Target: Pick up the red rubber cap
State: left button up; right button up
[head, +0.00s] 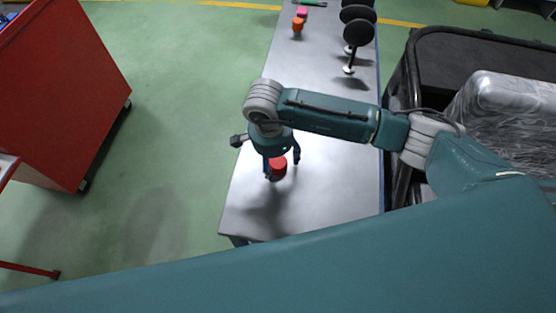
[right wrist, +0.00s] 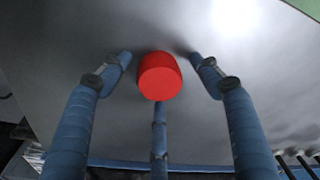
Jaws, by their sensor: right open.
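The red rubber cap (head: 278,165) stands on the grey metal table (head: 330,190), near its front end in the head view. My right gripper (head: 282,172) is above and around the cap, its fingers pointing down. In the right wrist view the red cap (right wrist: 159,76) lies between the spread fingers of the open gripper (right wrist: 160,85). Two fingers are to its sides and one is below it in the picture, and I see gaps at the two sides. Whether the third finger touches the cap I cannot tell. My left gripper is not in view.
An orange piece (head: 298,24) and a pink piece (head: 302,12) stand at the table's far end, beside several black discs on stems (head: 358,32). A black bin (head: 430,60) holding a wrapped bundle (head: 510,110) is at the right. A red cabinet (head: 60,90) stands left across clear green floor.

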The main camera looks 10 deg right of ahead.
jog(key=c, duration=1)
jog(key=shift+r, duration=0.1)
